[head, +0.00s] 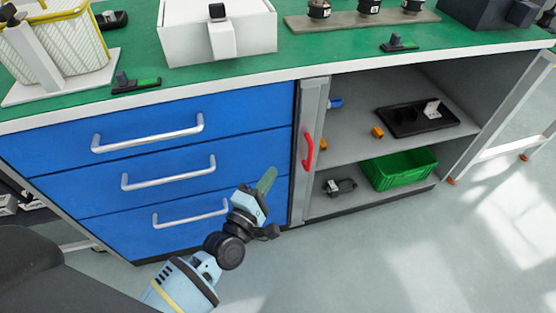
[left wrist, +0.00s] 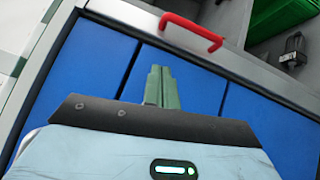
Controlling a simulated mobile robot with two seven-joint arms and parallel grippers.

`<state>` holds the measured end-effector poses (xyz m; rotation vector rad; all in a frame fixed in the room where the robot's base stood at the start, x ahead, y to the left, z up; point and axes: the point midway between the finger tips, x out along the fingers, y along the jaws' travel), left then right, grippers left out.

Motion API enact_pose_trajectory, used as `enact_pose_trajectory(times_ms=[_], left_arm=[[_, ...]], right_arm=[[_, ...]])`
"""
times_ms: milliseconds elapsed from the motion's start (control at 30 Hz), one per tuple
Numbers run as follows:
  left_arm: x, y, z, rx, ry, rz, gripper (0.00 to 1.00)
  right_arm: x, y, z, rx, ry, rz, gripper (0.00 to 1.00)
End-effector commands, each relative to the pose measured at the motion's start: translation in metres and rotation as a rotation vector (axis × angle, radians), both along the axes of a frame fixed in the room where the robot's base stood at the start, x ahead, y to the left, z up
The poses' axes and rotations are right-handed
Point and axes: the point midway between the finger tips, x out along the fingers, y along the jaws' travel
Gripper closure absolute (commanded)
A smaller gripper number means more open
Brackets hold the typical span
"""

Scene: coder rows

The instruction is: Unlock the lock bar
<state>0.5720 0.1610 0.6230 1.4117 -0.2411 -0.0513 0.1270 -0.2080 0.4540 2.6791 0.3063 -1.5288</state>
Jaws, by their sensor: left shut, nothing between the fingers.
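The lock bar (head: 313,108) is a grey upright strip at the right edge of the blue drawers, with a red handle (head: 308,151) on it. In the left wrist view the bar (left wrist: 255,68) runs slantwise across the top, and the red handle (left wrist: 190,31) is just beyond my fingertips. My left gripper (head: 267,180) is shut and empty, its green fingers in front of the drawers, left of and a little below the handle. The fingers (left wrist: 160,88) appear apart from the handle. My right gripper is not in view.
Three blue drawers (head: 165,160) with silver handles are left of the bar. Right of it, open shelves hold a green crate (head: 400,168) and a black tray (head: 418,118). The green worktop (head: 300,50) overhangs above. The floor in front is clear.

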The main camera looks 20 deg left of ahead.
Motion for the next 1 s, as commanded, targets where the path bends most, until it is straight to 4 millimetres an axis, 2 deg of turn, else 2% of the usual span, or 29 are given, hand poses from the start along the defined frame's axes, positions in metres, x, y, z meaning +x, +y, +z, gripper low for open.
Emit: enact_pose_trajectory(times_ms=[33, 200, 867, 1000], left_arm=[[-0.008, 0.002, -0.001, 0.001, 0.001, 0.000, 1.00], [-0.022, 0.004, -0.003, 0.000, 0.000, 0.000, 1.00], [-0.026, 0.005, -0.004, 0.004, 0.002, -0.001, 1.00], [-0.043, -0.004, -0.020, 0.079, 0.059, -0.040, 1.00]], right_arm=[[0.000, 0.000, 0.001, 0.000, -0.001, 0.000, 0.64], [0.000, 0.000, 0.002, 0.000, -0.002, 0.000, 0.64], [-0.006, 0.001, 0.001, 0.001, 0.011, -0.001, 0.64], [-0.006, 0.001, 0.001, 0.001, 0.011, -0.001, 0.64]])
